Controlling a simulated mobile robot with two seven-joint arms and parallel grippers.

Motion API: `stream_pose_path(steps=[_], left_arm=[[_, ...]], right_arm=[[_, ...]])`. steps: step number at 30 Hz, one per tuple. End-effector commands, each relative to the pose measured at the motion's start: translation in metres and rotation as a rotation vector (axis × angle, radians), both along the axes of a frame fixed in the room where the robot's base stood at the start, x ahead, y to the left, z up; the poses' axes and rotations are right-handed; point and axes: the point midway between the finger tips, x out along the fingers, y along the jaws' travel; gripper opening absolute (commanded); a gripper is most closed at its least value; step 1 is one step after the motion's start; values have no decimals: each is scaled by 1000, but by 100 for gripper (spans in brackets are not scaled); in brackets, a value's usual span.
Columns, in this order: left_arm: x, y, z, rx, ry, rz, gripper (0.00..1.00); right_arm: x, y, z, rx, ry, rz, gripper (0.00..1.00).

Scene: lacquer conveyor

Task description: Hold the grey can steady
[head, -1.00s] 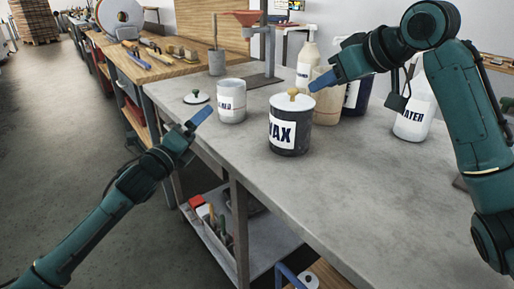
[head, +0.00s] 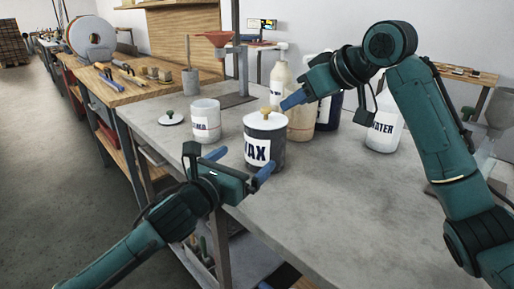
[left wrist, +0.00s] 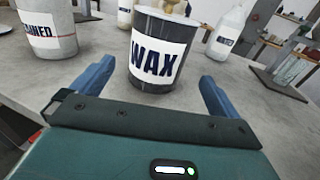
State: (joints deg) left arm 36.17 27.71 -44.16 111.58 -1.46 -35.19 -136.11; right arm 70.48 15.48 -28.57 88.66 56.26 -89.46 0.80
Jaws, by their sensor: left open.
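The grey can (head: 264,148) stands upright on the grey table. It is dark grey with a white "WAX" label, and its pale lid has a tan knob (head: 266,112). In the left wrist view the can (left wrist: 163,50) stands ahead, in line with the gap between my fingers. My left gripper (head: 240,163) is open and empty, at the can's near side, its fingers (left wrist: 155,77) pointing at it. I see no contact. My right gripper (head: 293,98) is up and right of the lid, its blue finger towards the knob; its opening is unclear.
A white labelled pot (head: 204,120) stands left of the can, with a small knobbed lid (head: 171,118) beside it. Bottles, including a "WATER" one (head: 384,130), stand behind to the right. A red funnel stand (head: 240,80) is at the back. The table's right front is clear.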

Motion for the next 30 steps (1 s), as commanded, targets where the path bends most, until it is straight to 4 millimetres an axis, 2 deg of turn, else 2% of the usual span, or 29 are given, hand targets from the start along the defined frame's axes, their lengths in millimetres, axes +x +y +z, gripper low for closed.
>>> stream_pose_path(steps=[9, 15, 21, 30], left_arm=[[56, -30, 1, -4, 2, 1, 100], [79, -43, 1, -4, 1, 0, 100], [88, -48, 0, -3, 1, 0, 100], [89, -48, 0, -3, 1, 0, 98]], right_arm=[[0, 0, 0, 0, 0, 0, 36], [0, 0, 0, 0, 0, 0, 36], [0, 0, 0, 0, 0, 0, 36], [0, 0, 0, 0, 0, 0, 36]])
